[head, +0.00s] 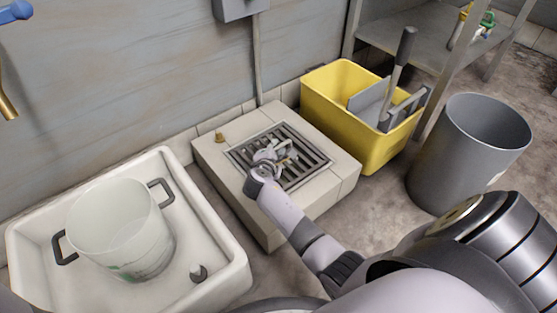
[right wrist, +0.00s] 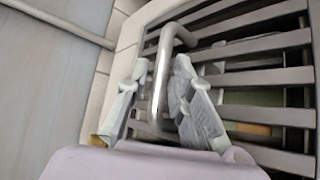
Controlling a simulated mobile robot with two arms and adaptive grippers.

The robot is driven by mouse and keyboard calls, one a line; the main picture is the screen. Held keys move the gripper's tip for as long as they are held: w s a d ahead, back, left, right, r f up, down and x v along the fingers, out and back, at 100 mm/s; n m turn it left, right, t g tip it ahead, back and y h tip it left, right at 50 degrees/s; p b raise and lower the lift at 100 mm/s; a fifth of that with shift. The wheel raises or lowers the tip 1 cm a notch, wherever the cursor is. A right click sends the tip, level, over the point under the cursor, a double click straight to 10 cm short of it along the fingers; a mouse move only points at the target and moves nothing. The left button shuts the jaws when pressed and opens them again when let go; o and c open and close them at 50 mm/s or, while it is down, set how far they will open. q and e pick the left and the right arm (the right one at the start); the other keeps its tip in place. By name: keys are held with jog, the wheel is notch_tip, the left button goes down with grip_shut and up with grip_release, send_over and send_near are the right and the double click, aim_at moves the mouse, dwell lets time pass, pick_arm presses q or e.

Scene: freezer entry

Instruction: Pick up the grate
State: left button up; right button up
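The grate (head: 306,165) is a dark square of metal bars set in the top of a pale tiled block. My right gripper (head: 275,152) is over its left part, reaching in from the lower right. In the right wrist view, a bent metal handle (right wrist: 164,70) rises from the grate (right wrist: 255,82). The fingers of my right gripper (right wrist: 160,92) stand on either side of this handle, open around it, with small gaps visible. The grate lies flat in its frame. My left gripper is not in view.
A yellow bucket (head: 335,100) with tools stands behind right of the block (head: 235,172). A grey bin (head: 458,160) is farther right. A white basin (head: 232,262) with a white bucket (head: 115,225) is at left. A small brass piece (head: 220,136) sits on the block.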

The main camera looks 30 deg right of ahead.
jog(key=shift+c, duration=0.5)
grip_shut()
jog(key=shift+r, duration=0.1)
dwell(0.4)
